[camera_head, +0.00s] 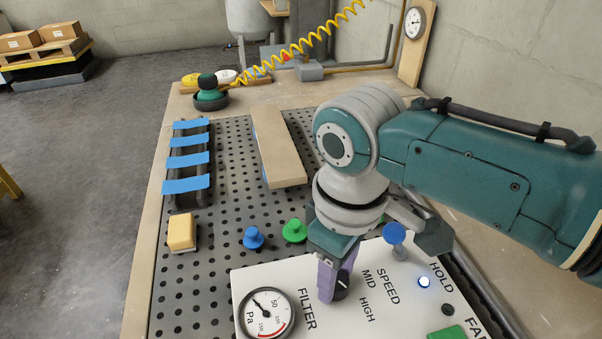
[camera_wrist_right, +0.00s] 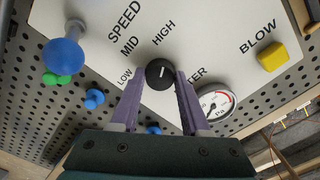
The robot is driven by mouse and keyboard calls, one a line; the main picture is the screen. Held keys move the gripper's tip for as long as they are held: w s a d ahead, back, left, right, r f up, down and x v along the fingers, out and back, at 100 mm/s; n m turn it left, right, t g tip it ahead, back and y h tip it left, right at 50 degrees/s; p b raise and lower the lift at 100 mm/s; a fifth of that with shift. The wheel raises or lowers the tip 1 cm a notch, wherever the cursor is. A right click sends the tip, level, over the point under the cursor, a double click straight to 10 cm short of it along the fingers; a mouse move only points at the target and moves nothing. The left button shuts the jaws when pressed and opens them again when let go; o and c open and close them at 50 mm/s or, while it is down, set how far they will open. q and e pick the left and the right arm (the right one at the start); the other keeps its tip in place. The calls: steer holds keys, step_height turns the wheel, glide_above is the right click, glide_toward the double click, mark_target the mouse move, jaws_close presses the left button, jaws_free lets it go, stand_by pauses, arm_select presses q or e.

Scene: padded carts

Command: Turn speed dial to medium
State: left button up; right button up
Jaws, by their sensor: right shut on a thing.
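The speed dial (camera_head: 342,289) is a small black knob on the white control panel (camera_head: 257,281), next to the printed words SPEED, MID and HIGH. My right gripper (camera_head: 334,285) reaches down to it with purple fingers, partly hiding it in the head view. In the right wrist view the dial (camera_wrist_right: 160,72) sits between the two fingertips, and the gripper is shut on it. LOW also shows there, left of the dial. The dial's short white mark runs nearly up and down in that view, lined up more with HIGH than with MID. My left gripper is not in view.
A blue-topped lever (camera_head: 394,234) stands by my right gripper. The panel also bears a pressure gauge (camera_head: 267,313), a lit button (camera_head: 424,282) and a green button (camera_head: 447,333). Blue (camera_head: 253,238) and green (camera_head: 294,231) knobs stand beyond the panel on the perforated table.

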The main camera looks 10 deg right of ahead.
jaws_close()
steer(key=shift+r+n+p, duration=0.1)
steer(key=shift+n+p, duration=0.35)
steer(key=shift+n, duration=0.55)
steer(key=n, duration=0.2)
steer(key=shift+n+p, duration=0.35)
steer(key=shift+n, duration=0.05)
steer(key=n, duration=0.3)
steer(key=shift+n, duration=2.1)
